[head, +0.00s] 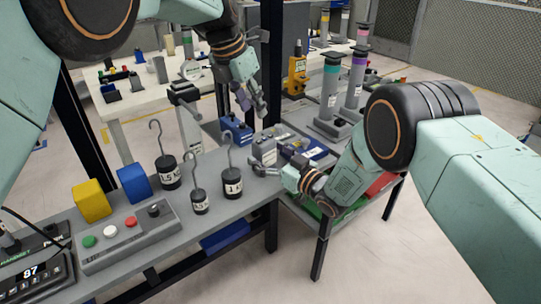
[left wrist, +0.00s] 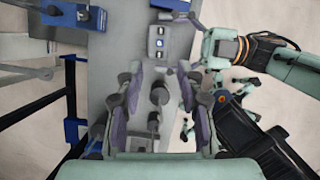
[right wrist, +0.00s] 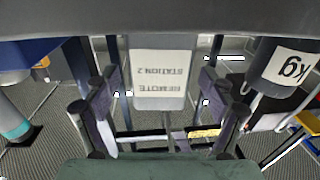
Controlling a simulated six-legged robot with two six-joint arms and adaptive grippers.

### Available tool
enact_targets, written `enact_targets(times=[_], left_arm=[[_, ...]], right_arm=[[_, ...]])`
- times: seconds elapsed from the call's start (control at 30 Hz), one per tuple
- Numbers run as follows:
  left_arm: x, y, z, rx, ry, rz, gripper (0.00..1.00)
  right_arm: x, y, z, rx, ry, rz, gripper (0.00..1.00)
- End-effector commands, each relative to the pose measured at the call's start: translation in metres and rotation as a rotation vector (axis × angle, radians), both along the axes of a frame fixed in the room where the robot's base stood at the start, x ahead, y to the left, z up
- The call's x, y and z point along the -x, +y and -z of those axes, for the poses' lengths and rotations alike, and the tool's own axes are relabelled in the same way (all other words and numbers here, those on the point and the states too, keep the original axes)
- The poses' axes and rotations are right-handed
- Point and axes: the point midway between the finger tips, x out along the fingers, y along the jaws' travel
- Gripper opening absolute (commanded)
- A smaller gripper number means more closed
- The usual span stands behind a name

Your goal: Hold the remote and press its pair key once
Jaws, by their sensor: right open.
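The remote (head: 265,150) is a grey box with keys on top, standing near the far end of the grey bench. Its label, "REMOTE STATION 2", appears upside down in the right wrist view (right wrist: 162,82). My right gripper (head: 263,184) is open, low beside the remote's near right side. In the right wrist view its fingers stand either side of the remote, with gaps. My left gripper (head: 251,104) is open and empty, pointing down above and behind the remote. In the left wrist view the remote (left wrist: 158,50) lies beyond the fingers, one pale blue key visible. The key markings are too small to read.
Hooked weights (head: 232,182) stand on the bench close to the remote. A button box (head: 125,238) and yellow (head: 91,200) and blue blocks (head: 134,184) stand nearer. A blue device (head: 235,130) sits behind the remote. A lower shelf with tools lies to the right.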

Motion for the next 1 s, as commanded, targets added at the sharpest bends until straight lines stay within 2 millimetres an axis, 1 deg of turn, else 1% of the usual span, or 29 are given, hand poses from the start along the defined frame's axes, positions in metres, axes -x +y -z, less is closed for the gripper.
enact_targets(times=[0.07, 0.8, 0.87, 1.0], left_arm=[[0.0, 0.0, 0.0, 0.0, 0.0, 0.0, 0.38], [0.0, 0.0, 0.0, 0.0, 0.0, 0.0, 0.38], [0.0, 0.0, 0.0, 0.0, 0.0, 0.0, 0.34], [0.0, 0.0, 0.0, 0.0, 0.0, 0.0, 0.22]], right_arm=[[0.0001, 0.0, 0.0001, 0.0, 0.0, 0.0, 0.83], [0.0003, -0.0003, 0.0003, 0.001, 0.0, 0.0, 0.2], [0.0003, -0.0003, 0.0003, 0.001, 0.0, 0.0, 0.2], [0.0003, -0.0003, 0.0004, 0.001, 0.0, 0.0, 0.2]])
